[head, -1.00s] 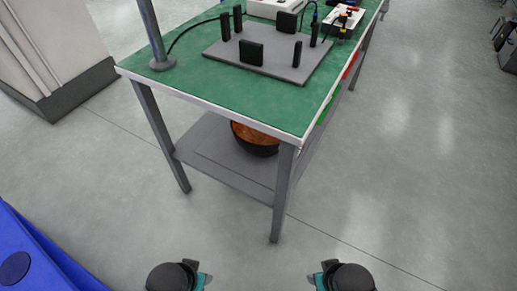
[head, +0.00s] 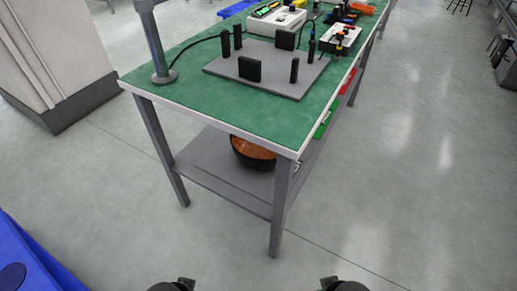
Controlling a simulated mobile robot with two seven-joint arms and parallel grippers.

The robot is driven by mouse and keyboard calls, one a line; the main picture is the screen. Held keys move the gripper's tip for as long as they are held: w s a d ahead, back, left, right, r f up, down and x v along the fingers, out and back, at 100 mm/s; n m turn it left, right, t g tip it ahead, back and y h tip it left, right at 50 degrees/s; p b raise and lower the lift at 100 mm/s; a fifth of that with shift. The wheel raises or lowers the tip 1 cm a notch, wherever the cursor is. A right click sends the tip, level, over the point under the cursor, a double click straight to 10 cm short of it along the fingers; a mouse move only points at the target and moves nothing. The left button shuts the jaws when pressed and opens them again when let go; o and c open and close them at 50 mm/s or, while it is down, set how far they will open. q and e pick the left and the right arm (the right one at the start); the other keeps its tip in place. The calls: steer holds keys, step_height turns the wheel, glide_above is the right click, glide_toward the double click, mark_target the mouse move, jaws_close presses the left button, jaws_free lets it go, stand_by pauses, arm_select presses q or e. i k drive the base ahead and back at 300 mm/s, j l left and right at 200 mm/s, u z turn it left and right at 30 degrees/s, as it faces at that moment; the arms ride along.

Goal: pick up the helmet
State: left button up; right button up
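A round black object with an orange-brown inside (head: 254,153) sits on the lower shelf (head: 225,183) of the green-topped bench. The tabletop hides its upper part, and I cannot tell for sure whether it is the helmet. No other helmet shows. My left gripper (head: 182,284) and my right gripper (head: 332,283) show only as dark parts at the bottom edge, well in front of the bench and apart from everything. Their fingers are mostly cut off.
The green bench (head: 200,100) carries a grey plate (head: 268,72) with black upright blocks, and a grey post (head: 150,40). A blue object (head: 38,255) is at lower left. A bench leg (head: 282,210) stands right of the round object. Floor at right is clear.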

mark_target(253, 155)
steer(key=i+j+z, duration=0.15)
steer(key=z, duration=0.25)
steer(key=i+j+z, duration=0.25)
steer(key=z, duration=0.15)
